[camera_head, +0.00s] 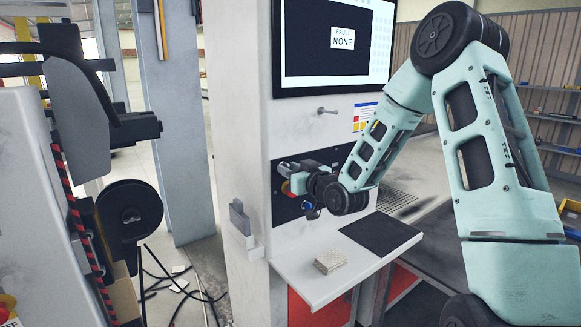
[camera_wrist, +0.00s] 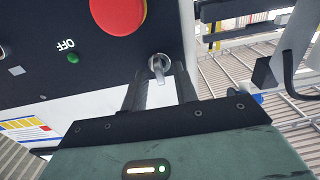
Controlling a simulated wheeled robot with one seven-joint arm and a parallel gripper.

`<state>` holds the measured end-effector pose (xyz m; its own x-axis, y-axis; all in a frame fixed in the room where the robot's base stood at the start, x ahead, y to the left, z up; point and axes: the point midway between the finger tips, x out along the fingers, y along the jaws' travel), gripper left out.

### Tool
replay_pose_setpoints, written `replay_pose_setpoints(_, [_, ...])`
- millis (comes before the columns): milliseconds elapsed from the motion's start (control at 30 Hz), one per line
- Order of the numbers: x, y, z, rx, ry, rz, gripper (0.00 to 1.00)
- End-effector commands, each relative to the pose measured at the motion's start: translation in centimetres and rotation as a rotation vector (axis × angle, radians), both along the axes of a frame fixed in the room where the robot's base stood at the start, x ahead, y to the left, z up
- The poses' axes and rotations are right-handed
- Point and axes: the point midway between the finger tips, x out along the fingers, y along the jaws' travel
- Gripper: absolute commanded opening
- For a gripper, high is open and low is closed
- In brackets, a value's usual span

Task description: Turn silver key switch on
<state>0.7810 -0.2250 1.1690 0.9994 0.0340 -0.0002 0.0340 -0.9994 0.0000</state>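The silver key switch (camera_wrist: 157,66) sits on the dark control panel (camera_wrist: 40,50) in the wrist view, below a big red button. My gripper (camera_wrist: 160,76) is open, with one dark finger on each side of the key and a visible gap to both. I cannot tell whether the fingertips reach past the key's grip. In the head view my gripper (camera_head: 290,172) is close to the dark panel (camera_head: 284,212) below the screen. The key is not clear there, hidden by my gripper and arm.
The red button (camera_wrist: 118,12) is close above the key. A green lamp (camera_wrist: 73,58) by an "OFF" label is to its left. In the head view a screen (camera_head: 335,45) reads "FAULT NONE". A white shelf (camera_head: 300,275) with a dark mat (camera_head: 380,233) juts out below.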

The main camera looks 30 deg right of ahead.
Motion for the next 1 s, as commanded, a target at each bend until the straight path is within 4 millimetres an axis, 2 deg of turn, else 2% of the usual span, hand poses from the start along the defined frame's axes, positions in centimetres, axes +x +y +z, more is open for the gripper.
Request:
replay_pose_setpoints(267, [0.2,0.02,0.01,0.0,-0.001,0.0,0.29])
replay_pose_setpoints(400, [0.18,0.01,0.01,0.0,0.0,0.0,0.0])
replay_pose_setpoints(733, [0.17,0.05,-0.14,-0.023,-0.002,0.001,0.0])
replay_pose_setpoints(1000, [0.16,0.19,-0.48,-0.159,-0.009,0.001,0.0])
